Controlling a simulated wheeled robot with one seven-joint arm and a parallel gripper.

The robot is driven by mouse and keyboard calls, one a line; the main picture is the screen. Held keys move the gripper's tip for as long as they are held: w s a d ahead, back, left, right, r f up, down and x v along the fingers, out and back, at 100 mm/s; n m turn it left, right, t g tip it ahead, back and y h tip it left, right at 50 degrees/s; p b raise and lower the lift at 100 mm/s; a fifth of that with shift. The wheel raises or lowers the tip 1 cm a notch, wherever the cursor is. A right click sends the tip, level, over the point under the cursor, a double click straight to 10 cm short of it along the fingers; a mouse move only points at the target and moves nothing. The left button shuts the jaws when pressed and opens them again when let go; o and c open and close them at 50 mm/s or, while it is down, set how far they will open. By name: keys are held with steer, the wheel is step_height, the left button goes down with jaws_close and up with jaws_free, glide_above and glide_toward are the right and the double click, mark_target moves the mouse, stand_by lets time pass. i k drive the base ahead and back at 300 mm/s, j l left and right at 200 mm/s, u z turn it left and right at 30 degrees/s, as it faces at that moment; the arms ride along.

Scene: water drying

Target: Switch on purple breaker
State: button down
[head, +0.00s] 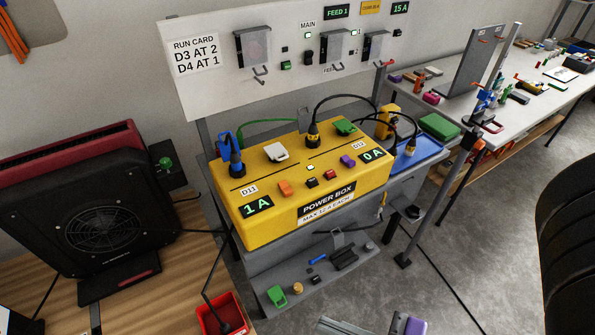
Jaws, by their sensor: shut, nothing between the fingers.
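The purple breaker (348,161) is a small switch on the sloped top of the yellow power box (240,228), near the right end. It sits just left of the green "0 A" display (372,155) and under a D12 label. Whether its lever is on or off is too small to tell. In the same row are an orange breaker (285,188), a black one (312,182) and a red one (330,174). A "1 A" display (257,207) is at the box's left end.
Blue (237,165) and black-yellow (312,139) plugs with cables stand at the box's back. A shelf (265,277) with small parts is below. A black-red fan heater (100,225) is left. A wall panel (225,85) rises behind. Open floor (460,240) is right.

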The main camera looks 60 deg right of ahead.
mark_target(345, 159)
steer(key=z, duration=1.25)
